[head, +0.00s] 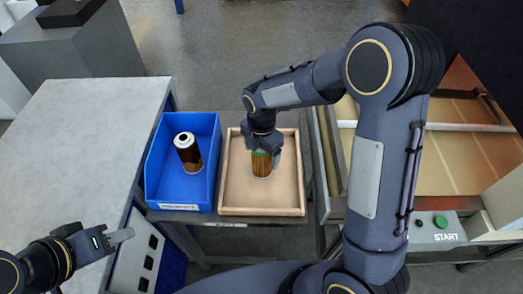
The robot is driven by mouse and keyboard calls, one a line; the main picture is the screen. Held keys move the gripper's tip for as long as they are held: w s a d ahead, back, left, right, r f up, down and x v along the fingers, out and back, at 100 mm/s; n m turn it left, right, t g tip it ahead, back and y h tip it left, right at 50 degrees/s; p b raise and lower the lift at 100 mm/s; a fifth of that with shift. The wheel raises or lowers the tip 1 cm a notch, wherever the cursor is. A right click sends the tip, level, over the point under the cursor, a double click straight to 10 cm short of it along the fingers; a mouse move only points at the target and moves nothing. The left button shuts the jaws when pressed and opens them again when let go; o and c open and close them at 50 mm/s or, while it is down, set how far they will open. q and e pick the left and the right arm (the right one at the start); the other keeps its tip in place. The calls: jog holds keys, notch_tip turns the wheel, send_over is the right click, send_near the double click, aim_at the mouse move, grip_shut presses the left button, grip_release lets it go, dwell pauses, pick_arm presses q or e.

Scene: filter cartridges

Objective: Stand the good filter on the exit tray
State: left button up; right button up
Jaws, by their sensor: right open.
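A filter with brown pleats and a green top band (262,165) stands upright on the wooden tray (288,211), near its middle. My right gripper (264,150) is right over this filter, pointing down, with its open fingers at the filter's top; they hide part of it. I cannot tell whether they touch it. Another filter, brown with a dark band and a pale top (187,150), is in the blue bin (166,190), a little tilted in the picture.
A grey table (85,125) with a clear top lies to the left. On the right is a machine with a beige bed (460,160) and a green START button (440,221). My right arm hides part of it. The wooden tray is bare around its filter.

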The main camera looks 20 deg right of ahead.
notch_tip(320, 180, up, 12)
jog(key=shift+f, duration=0.2)
jog(key=shift+d+r, duration=0.1)
jog(key=shift+r, duration=0.35)
jog(key=s+d+r+m+t+y, duration=0.1)
jog(key=s+d+r+m+y, duration=0.1)
jog(key=s+d+m, duration=0.35)
jog(key=s+d+r+m+t+y, duration=0.1)
jog(key=s+d+r+m, duration=0.1)
jog(key=s+m, duration=0.55)
jog(key=s+f+m+t, duration=0.2)
jog(key=s+m+t, duration=0.1)
jog(key=s+m, duration=0.6)
jog(key=shift+f+m+t+y, duration=0.15)
jog(key=shift+m+t+y, duration=0.2)
jog(key=shift+m, duration=1.85)
